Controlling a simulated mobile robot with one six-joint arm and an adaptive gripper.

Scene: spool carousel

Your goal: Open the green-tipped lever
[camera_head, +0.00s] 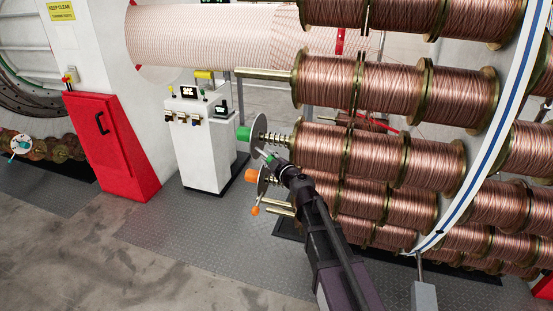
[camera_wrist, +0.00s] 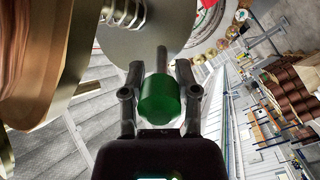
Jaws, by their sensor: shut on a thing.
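The green lever tip (camera_wrist: 160,100) is a green cylinder at the end of a thin grey rod (camera_wrist: 162,60). In the wrist view it sits between the two fingers of my gripper (camera_wrist: 159,76), which is shut on it.
An orange knob (camera_head: 251,175) and an orange-tipped lever (camera_head: 256,210) are just below. Copper wire spools (camera_head: 335,151) fill the right side, close to my arm. A white control cabinet (camera_head: 203,150) stands left. The floor in front is clear.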

